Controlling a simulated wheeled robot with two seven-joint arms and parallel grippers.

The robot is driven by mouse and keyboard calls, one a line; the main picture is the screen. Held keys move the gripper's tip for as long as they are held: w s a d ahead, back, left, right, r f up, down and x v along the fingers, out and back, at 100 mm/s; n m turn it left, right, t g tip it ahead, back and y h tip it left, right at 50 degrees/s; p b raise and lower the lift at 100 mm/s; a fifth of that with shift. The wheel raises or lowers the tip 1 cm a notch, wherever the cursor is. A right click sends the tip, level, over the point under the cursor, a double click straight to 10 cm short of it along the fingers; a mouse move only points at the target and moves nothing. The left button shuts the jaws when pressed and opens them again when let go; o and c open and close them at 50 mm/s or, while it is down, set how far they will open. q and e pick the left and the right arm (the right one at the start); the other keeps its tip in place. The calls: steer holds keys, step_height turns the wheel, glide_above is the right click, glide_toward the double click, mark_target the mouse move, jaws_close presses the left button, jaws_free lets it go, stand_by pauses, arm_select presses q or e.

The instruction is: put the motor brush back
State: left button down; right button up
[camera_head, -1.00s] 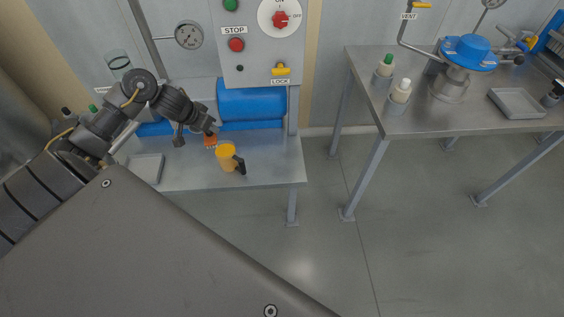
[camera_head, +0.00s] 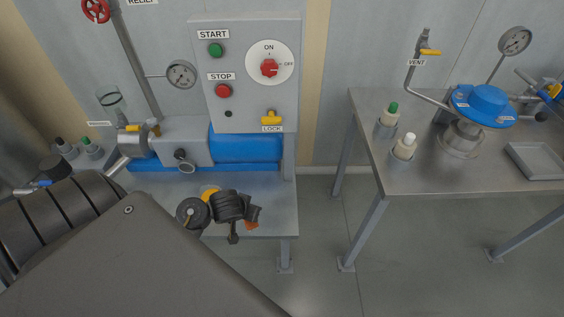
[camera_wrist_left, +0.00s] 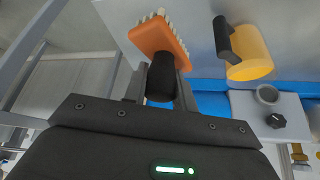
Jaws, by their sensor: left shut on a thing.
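The brush is an orange block with pale bristles and a black handle. In the left wrist view the brush (camera_wrist_left: 158,40) has its handle between the two fingers of my left gripper (camera_wrist_left: 160,85), which is shut on it. In the head view the left gripper (camera_head: 252,213) is over the front right of the pump bench, with a bit of the orange brush (camera_head: 251,226) showing below it. The blue motor (camera_head: 246,147) lies behind, under the control panel. My right gripper is not in view.
A yellow cup (camera_head: 209,190) with a black handle is partly hidden behind my left arm; it shows fully in the left wrist view (camera_wrist_left: 250,53). The control panel (camera_head: 243,100) overhangs the motor. A steel table (camera_head: 440,178) stands right, across a floor gap.

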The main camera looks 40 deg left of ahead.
arm_select(q)
steer(key=shift+w+d, duration=0.1)
steer(key=shift+w, duration=0.05)
steer(key=shift+w+f, duration=0.15)
steer(key=shift+w, duration=0.1)
steer(key=w+f+b, duration=0.2)
steer(key=w+f, duration=0.1)
steer(key=w, duration=0.1)
steer(key=w+f+b, duration=0.2)
steer(key=w+f, duration=0.1)
steer(key=w, duration=0.1)
steer(key=w+a+f+b, duration=0.1)
steer(key=w+f+b, duration=0.2)
steer(key=w, duration=0.1)
steer(key=shift+w+a, duration=0.1)
steer(key=shift+w, duration=0.2)
steer(key=f, duration=0.1)
steer(key=f+b, duration=0.1)
steer(key=f, duration=0.1)
steer(key=shift+w+f, duration=0.1)
steer(key=shift+w, duration=0.15)
steer(key=shift+f, duration=0.2)
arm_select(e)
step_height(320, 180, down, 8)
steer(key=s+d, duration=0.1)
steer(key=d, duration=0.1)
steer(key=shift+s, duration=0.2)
